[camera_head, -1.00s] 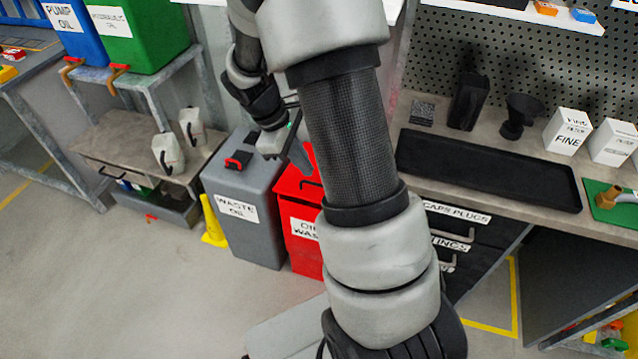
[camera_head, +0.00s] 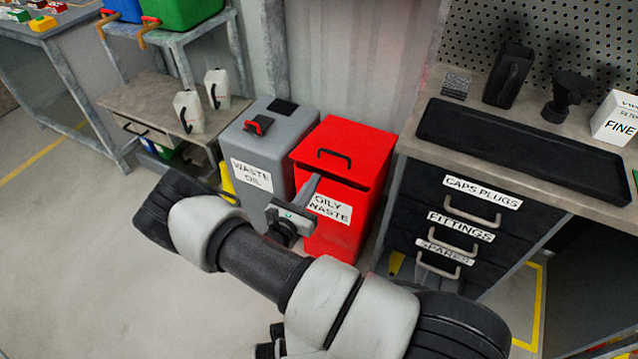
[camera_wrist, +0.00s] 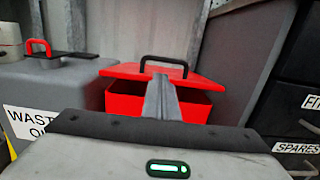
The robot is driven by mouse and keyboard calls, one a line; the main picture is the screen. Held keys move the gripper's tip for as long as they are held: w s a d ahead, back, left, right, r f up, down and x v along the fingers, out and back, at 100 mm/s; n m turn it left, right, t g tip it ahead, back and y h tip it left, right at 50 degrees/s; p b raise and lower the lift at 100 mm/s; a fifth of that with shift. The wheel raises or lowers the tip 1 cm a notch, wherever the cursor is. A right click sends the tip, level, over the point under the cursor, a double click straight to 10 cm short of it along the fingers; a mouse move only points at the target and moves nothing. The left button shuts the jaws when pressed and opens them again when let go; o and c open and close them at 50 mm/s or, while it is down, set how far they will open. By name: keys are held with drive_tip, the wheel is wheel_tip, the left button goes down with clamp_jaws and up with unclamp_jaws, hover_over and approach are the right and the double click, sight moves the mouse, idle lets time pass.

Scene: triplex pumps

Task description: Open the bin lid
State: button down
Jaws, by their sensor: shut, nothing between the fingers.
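The red bin labelled OILY WASTE (camera_head: 345,235) stands between a grey bin and the black drawer unit. Its red lid (camera_head: 368,140) has a black handle (camera_head: 334,155) on top; the lid (camera_wrist: 120,71) and handle (camera_wrist: 163,64) also show in the wrist view. A dark gap shows under the lid's front edge, to the right of my fingers. My gripper (camera_head: 314,180) is shut and empty, with its fingertips at that front edge, below the handle. In the wrist view the fingers (camera_wrist: 160,82) overlap the lid's front edge; I cannot tell whether they touch it.
The grey WASTE OIL bin (camera_head: 270,135) stands close on the left. The drawer unit (camera_head: 460,222) and its worktop (camera_head: 400,140) are close on the right. A wall (camera_head: 345,60) rises behind the bins. Open floor (camera_head: 80,260) lies at the front left.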

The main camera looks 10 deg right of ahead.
sight(325, 165)
drive_tip(key=b+x, duration=0.1)
drive_tip(key=x, duration=0.6)
drive_tip(key=shift+w+d, duration=0.15)
drive_tip(key=shift+d, duration=0.05)
